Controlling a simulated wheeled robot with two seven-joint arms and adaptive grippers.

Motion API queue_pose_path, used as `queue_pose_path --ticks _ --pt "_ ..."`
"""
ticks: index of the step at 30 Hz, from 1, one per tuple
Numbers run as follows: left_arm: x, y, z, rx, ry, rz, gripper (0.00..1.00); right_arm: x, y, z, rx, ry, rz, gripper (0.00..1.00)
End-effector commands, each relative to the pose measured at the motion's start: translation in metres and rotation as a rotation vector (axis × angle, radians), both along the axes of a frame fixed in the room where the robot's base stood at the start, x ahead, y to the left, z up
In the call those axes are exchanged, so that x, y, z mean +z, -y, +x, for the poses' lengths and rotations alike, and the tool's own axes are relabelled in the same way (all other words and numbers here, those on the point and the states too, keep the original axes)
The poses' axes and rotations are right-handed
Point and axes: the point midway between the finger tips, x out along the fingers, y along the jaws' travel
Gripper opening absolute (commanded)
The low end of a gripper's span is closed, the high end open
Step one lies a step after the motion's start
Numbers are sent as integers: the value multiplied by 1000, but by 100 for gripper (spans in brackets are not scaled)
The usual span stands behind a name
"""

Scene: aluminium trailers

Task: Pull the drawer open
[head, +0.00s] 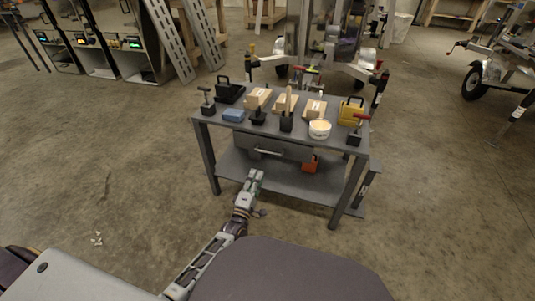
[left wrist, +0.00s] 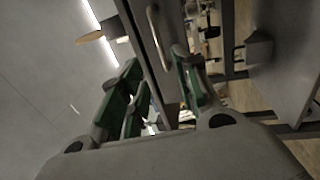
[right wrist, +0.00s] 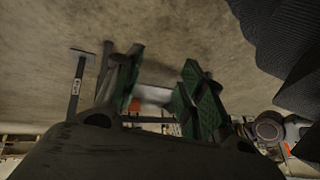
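The grey drawer (head: 285,149) sits under the top of the grey workbench (head: 212,116) and looks shut in the head view. Its pale bar handle (head: 267,152) runs along the front. My left gripper (head: 256,176) is in front of the bench, a little below and short of the handle. In the left wrist view the handle (left wrist: 157,38) shows ahead of my left gripper (left wrist: 163,82), whose green-padded fingers are apart with nothing between them. I cannot see contact with the handle. My right gripper (right wrist: 160,75) is open and empty in the right wrist view.
Wooden blocks, a white tub (head: 320,129), a yellow case (head: 350,111), a blue block (head: 234,115) and several dark tools stand on the bench top. An orange item (head: 310,164) is on the lower shelf.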

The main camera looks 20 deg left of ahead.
Motion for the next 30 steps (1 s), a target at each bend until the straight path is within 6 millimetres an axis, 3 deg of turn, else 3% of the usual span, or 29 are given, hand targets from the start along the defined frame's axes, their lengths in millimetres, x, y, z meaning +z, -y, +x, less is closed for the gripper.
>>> queue_pose_path --ticks 11,30 --pt "1 0 9 1 2 1 32 -6 -1 0 -4 5 6 40" --pt "11 2 66 0 1 0 32 -40 -5 0 -29 45 51 40"
